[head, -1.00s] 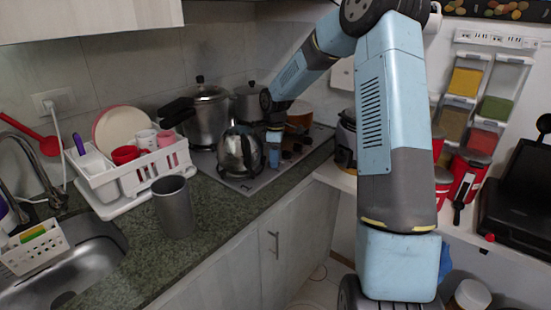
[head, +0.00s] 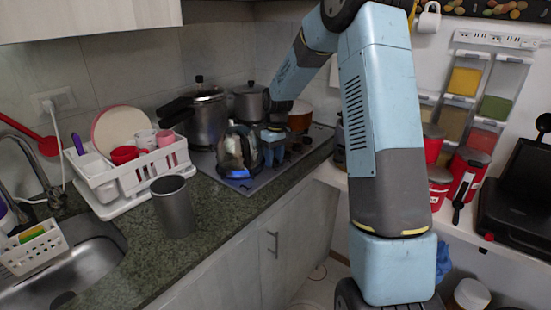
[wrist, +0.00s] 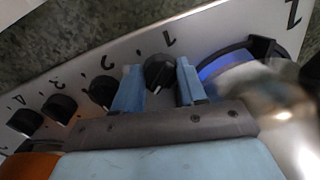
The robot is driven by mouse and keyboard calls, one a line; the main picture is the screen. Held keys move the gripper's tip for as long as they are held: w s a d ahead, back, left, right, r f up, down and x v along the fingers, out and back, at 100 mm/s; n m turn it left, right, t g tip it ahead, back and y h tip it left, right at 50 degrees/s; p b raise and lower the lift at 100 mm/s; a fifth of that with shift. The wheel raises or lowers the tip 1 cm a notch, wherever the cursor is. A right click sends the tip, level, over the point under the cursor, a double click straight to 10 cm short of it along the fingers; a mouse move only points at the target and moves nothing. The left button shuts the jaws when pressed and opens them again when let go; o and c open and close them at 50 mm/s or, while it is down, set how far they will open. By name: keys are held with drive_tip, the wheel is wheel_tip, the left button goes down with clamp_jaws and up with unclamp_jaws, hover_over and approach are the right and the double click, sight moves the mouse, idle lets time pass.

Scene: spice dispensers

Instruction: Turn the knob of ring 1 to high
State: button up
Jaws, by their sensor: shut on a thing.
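The knob of ring 1 (wrist: 160,72) is black with a white pointer line and sits on the grey hob panel below a printed "1". My gripper (wrist: 160,88) has one blue finger on each side of this knob and is shut on it. In the head view my gripper (head: 272,155) is at the hob (head: 243,184), just right of the glass-and-metal kettle (head: 236,150). The knob is hidden there. A blue glow (wrist: 215,66) shows by the kettle in the wrist view, and blue shows under the kettle in the head view. The other knobs (wrist: 62,107) run leftward in a row.
Pots (head: 207,115) stand behind the kettle. A dish rack (head: 130,180) and a grey cup (head: 174,207) stand on the counter to the left. My arm fills the middle right. The counter's front strip is clear.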

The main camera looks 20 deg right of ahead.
sight(276, 160)
drive_tip(key=shift+w+d+r+m, duration=0.1)
drive_tip(key=shift+w+r+m, duration=0.1)
drive_tip(key=shift+m, duration=0.1)
drive_tip(key=o, duration=0.7)
drive_tip(key=shift+f, duration=0.1)
drive_tip(key=o, duration=0.4)
drive_tip(key=shift+s+f, duration=0.1)
drive_tip(key=shift+c, duration=0.2)
drive_tip(key=r, duration=0.7)
drive_tip(key=shift+d+r, duration=0.2)
drive_tip(key=shift+d, duration=0.05)
drive_tip(key=shift+r, duration=0.25)
